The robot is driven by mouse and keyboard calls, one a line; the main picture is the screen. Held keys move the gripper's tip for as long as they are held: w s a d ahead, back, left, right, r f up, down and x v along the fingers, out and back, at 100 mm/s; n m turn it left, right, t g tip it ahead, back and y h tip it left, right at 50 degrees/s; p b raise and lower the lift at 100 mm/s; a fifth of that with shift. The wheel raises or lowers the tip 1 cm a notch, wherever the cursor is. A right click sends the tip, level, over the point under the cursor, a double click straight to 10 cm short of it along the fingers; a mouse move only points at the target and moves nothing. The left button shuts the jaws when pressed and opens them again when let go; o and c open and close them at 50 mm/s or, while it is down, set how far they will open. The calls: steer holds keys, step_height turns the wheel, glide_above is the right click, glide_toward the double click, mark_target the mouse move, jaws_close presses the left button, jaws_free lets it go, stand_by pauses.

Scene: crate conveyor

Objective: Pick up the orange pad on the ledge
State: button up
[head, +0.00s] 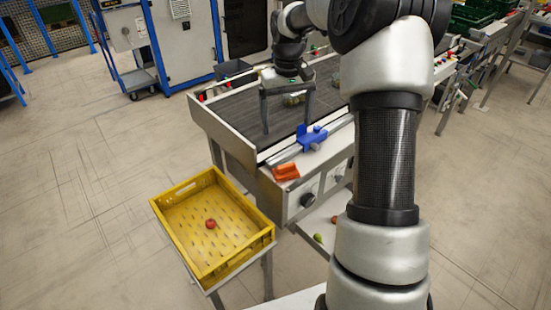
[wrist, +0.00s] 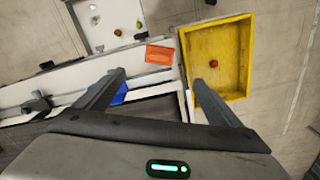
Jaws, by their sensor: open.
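The orange pad (head: 286,172) lies on the pale ledge at the near edge of the conveyor, close to its corner. It also shows in the wrist view (wrist: 160,54), above and between my fingers, with a gap to them. My gripper (head: 284,88) is open and empty, raised over the dark conveyor belt. In the wrist view my gripper (wrist: 158,82) has its two fingers spread wide apart. Nothing hides the pad in either view.
A yellow crate (head: 168,228) with a red fruit (head: 211,224) stands beside the conveyor's end. A blue bracket (head: 310,138) sits on the ledge rail near the pad. A lower white shelf (head: 322,217) holds small fruit. Dark belt (head: 237,115) lies below my gripper.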

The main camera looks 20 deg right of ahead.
mark_target(286, 165)
step_height(286, 165, down, 18)
steer(key=shift+d+f, duration=0.1)
steer(key=shift+d, duration=0.05)
steer(key=c, duration=1.2)
step_height(286, 165, up, 10)
steer(key=shift+r, duration=0.1)
steer(key=shift+c, duration=0.2)
